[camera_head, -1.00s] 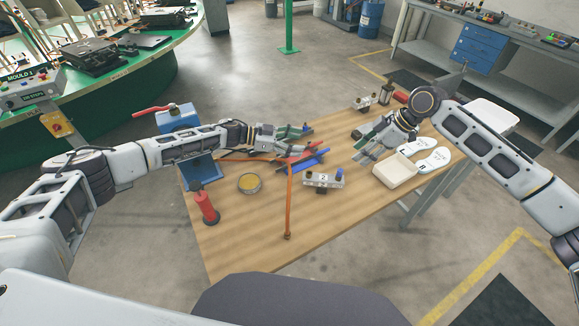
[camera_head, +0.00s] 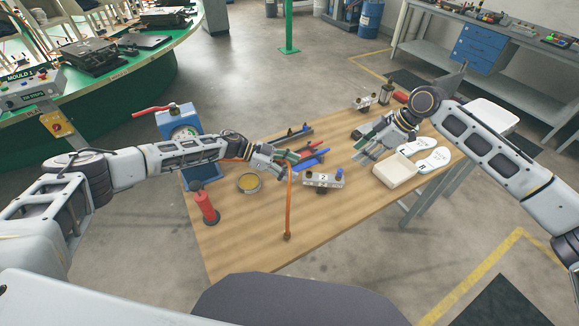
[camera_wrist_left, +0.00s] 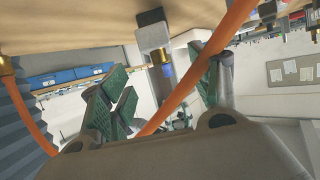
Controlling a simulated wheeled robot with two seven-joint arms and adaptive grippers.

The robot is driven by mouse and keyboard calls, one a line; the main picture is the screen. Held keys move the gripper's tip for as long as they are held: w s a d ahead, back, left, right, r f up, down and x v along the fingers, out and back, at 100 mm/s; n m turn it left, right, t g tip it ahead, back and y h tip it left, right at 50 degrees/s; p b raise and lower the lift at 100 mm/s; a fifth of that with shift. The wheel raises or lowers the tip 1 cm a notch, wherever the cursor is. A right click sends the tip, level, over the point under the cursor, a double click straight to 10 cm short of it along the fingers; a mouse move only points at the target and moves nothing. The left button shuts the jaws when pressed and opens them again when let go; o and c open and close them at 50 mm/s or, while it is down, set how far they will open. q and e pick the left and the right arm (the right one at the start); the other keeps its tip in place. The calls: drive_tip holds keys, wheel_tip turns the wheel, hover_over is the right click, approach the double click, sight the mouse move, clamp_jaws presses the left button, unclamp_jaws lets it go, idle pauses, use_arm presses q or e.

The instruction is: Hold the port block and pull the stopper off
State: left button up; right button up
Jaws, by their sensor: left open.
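The port block (camera_head: 322,181) is a small grey metal block marked "2" on the table. A blue knob (camera_head: 339,172) stands at its right end; I cannot tell whether this is the stopper. My left gripper (camera_head: 292,158) is open, just left of and behind the block. In the left wrist view the open fingers (camera_wrist_left: 165,95) have green pads, and an orange hose (camera_wrist_left: 185,85) crosses between them. A grey block (camera_wrist_left: 153,38) shows beyond them, apart from the fingers. My right gripper (camera_head: 364,155) hangs behind and right of the block; its finger gap is unclear.
The orange hose (camera_head: 288,210) runs along the table beside the left gripper. A red cylinder (camera_head: 207,207), a yellow-filled dish (camera_head: 249,183) and blue-handled tools (camera_head: 312,159) lie nearby. A cream box (camera_head: 396,171) and white insoles (camera_head: 432,159) are at right.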

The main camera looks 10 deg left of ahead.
sight(306, 172)
use_arm(q)
drive_tip(key=shift+x, duration=3.5)
